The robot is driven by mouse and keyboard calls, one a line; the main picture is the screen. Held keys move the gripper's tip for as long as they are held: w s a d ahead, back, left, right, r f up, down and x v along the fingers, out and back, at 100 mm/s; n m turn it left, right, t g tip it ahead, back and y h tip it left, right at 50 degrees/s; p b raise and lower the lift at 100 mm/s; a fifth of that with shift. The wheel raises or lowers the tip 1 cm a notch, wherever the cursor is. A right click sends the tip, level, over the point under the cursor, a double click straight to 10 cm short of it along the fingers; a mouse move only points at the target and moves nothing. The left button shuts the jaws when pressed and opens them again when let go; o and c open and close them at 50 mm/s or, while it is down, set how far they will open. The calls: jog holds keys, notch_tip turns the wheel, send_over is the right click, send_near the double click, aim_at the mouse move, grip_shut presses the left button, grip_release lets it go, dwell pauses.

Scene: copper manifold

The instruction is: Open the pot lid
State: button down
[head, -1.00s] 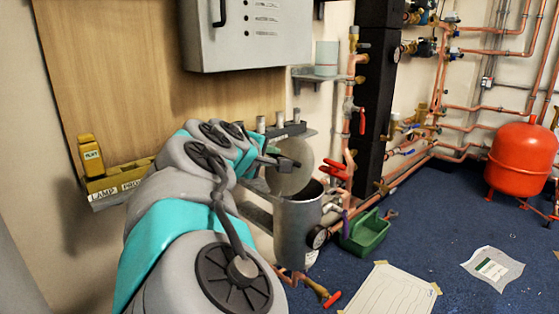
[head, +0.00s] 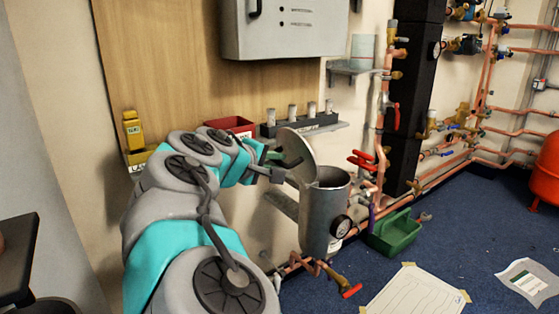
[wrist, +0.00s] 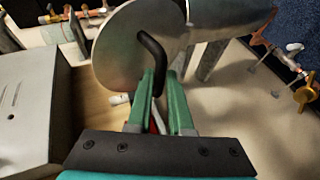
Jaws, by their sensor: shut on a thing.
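The pot (head: 324,215) is a grey metal cylinder with a dial gauge on its side, standing by the wall in the head view. Its mouth is uncovered. The round metal lid (head: 297,148) stands tilted steeply up at the left of the rim; in the wrist view the lid (wrist: 122,50) fills the upper middle. A black bent handle (wrist: 151,60) sticks out from the lid. My gripper (head: 276,163) is at the lid's left side. In the wrist view its green fingers (wrist: 160,98) are closed around the handle. Whether the lid is hinged to the pot I cannot tell.
A grey cabinet (head: 285,28) hangs above on the wooden board. A shelf with several metal cylinders (head: 311,110) and a red bin (head: 230,126) is behind my arm. Copper pipes with red valve handles (head: 362,161) stand right of the pot. A green caddy (head: 396,232) is on the floor.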

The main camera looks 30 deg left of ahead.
jog(key=shift+s+f, duration=0.3)
jog(key=shift+f, duration=0.65)
jog(key=c, duration=0.9)
grip_release()
jog(key=shift+s+a, duration=0.1)
jog(key=shift+a, duration=0.05)
jog(key=shift+o, duration=0.2)
jog(key=shift+r, duration=0.2)
jog(key=shift+a+r, duration=0.1)
jog(key=shift+r, duration=0.2)
